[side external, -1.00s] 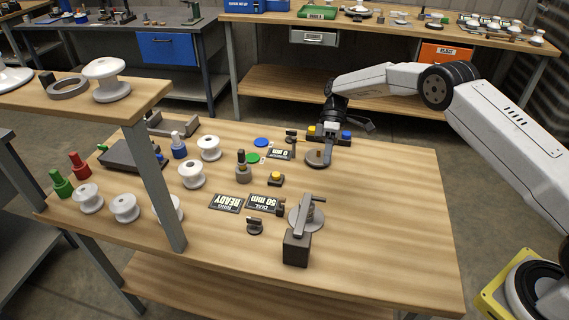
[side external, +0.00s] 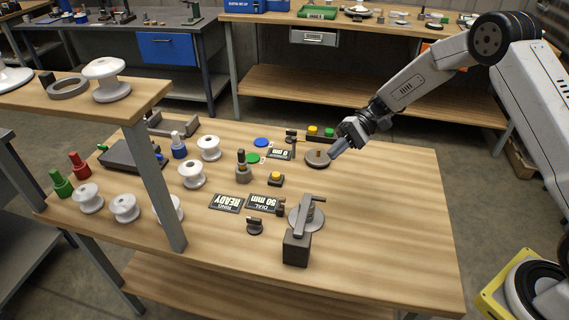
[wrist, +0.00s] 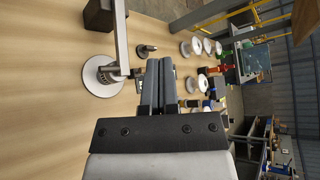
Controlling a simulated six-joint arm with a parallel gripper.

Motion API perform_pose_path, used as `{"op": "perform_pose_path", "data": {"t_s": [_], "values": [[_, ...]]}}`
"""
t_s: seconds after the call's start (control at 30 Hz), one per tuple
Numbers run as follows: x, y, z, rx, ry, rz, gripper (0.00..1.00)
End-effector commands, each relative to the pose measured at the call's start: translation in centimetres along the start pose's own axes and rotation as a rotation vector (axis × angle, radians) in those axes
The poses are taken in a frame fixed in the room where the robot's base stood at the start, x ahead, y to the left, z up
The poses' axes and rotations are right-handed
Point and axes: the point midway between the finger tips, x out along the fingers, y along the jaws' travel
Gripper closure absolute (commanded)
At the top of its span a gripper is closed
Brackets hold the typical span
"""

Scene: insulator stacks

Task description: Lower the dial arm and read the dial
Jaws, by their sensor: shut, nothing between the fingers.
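The dial arm (side external: 304,216) is a flat grey bar reaching from a dark block (side external: 296,248) over a round metal disc (side external: 293,219) near the front of the bench. In the wrist view the dial arm (wrist: 121,40) and disc (wrist: 90,75) lie left of the fingers. A dark display reading "DIAL 50 mm" (side external: 264,204) lies left of the disc, upside down in the side view. My gripper (side external: 335,152) is shut and empty behind the dial arm, beside a round base with a brown post (side external: 316,158). The wrist view shows its fingers (wrist: 158,62) together.
A "RING READY" display (side external: 226,202), a small dark knob (side external: 254,226) and a yellow button (side external: 276,178) lie nearby. White insulators (side external: 192,175) stand at left. A button box (side external: 321,134) is behind my gripper. The bench's right front is clear.

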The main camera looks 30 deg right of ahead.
Motion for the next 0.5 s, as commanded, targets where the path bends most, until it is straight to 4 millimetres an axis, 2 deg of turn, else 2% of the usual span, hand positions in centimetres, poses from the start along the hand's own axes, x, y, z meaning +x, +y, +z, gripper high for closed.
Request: {"op": "perform_pose_path", "data": {"t_s": [0.27, 0.5], "values": [[-0.3, 1.0, 2.1, 0.473, 0.133, -0.256, 1.0], [-0.8, 2.6, 4.0, 0.896, 0.216, -0.489, 1.0]]}}
